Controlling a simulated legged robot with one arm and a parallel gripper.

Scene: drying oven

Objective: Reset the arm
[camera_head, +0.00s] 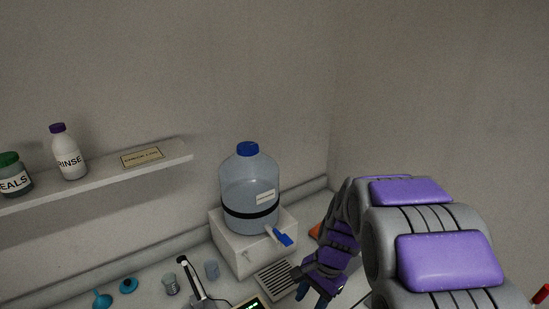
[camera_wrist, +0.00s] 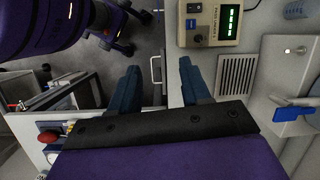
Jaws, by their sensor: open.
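My arm, grey with purple pads, reaches in from the right in the head view and bends down toward the counter. My gripper (camera_wrist: 160,85) shows in the wrist view with its two dark blue fingers apart and nothing between them. In the head view the gripper (camera_head: 318,296) is at the bottom edge, beside a slotted drain grille, and is partly cut off. The wrist view has the fingers over the counter's front edge, with the floor and part of my own body at the left.
A water jug (camera_head: 249,190) with a blue tap (camera_head: 283,237) stands on a white block (camera_head: 234,243). The grille (camera_wrist: 236,77) and a meter with a green display (camera_wrist: 211,22) lie near my gripper. A shelf (camera_head: 105,176) holds bottles. Small cups (camera_head: 170,284) stand on the counter.

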